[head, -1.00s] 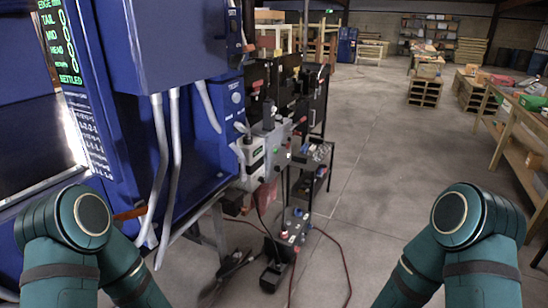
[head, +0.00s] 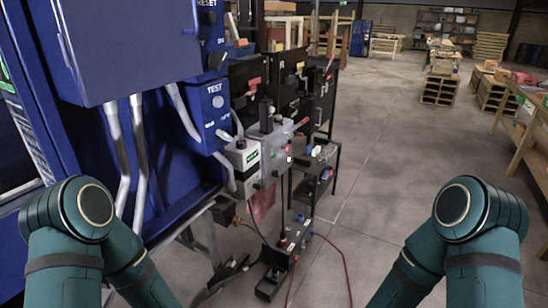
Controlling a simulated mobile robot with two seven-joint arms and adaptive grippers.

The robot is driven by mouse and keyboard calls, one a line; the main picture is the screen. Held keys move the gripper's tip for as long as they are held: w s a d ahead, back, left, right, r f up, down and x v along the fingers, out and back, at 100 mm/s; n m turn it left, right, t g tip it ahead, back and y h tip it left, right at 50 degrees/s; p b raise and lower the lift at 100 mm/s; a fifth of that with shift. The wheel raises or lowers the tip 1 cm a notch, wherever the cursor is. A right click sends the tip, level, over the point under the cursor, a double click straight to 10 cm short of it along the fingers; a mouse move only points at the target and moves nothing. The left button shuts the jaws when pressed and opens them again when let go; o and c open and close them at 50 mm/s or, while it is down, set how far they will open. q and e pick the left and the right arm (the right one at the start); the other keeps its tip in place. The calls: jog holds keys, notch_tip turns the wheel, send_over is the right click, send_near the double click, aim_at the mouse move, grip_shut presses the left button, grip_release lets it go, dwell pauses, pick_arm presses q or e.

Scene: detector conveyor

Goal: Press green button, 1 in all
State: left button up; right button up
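I cannot make out a green button for certain. A grey control box (head: 268,145) stands at the middle left, with small red and pale spots on its face that are too small to read. Only bent parts of my two arms show, at the lower left and lower right. Both grippers are out of view.
The large blue cabinet (head: 150,45) with grey pipes fills the left. A black pedal unit (head: 275,272) and loose cables lie on the floor. A black rack (head: 315,180) stands behind. Wooden benches (head: 525,140) are at the right. The middle floor is clear.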

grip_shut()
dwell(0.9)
